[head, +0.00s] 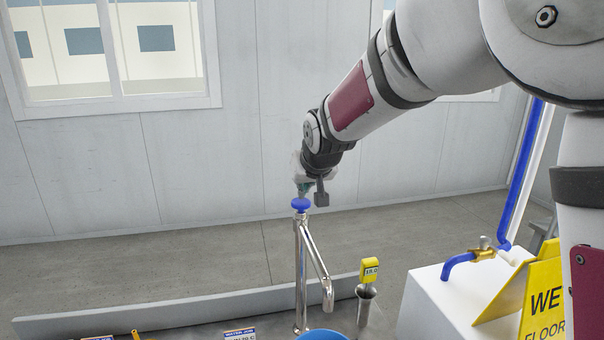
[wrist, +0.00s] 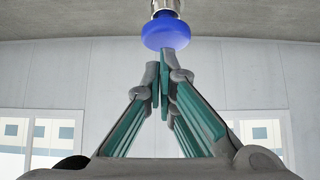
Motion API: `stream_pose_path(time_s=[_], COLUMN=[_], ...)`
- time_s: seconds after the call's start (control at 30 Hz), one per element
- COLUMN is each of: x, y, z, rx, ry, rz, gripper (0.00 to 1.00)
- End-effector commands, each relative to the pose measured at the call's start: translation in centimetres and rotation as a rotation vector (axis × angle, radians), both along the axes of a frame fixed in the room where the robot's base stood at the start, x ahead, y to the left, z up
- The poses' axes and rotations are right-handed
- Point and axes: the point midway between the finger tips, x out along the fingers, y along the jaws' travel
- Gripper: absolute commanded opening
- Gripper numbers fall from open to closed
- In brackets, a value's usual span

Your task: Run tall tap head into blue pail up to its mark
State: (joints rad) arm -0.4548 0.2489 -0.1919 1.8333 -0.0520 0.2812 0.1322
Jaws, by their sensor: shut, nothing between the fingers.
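The tall tap head is a shiny metal standpipe (head: 300,265) with a spout bending down to the right and a blue knob (head: 300,204) on top. The knob also shows at the top of the wrist view (wrist: 165,33), which looks upside down. My gripper (head: 303,190) is shut and empty, right at the knob's top. Its fingertips (wrist: 164,72) meet just short of the knob in the picture; I cannot tell whether they touch. The blue pail (head: 323,336) shows only its top edge below the spout; its mark and water level are hidden. No water stream shows at the spout.
A white block (head: 450,300) carries a brass tap with blue spout (head: 460,263). A yellow wet-floor sign (head: 540,300) stands right. A low grey kerb (head: 180,312) runs behind.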

Motion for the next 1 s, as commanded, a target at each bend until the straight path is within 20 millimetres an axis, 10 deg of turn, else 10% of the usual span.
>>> stream_pose_path(time_s=[1.0], x=[-0.1], y=[-0.1], z=[-2.4], rx=[-0.003], ry=[0.003], rz=[-0.001], gripper=[0.00])
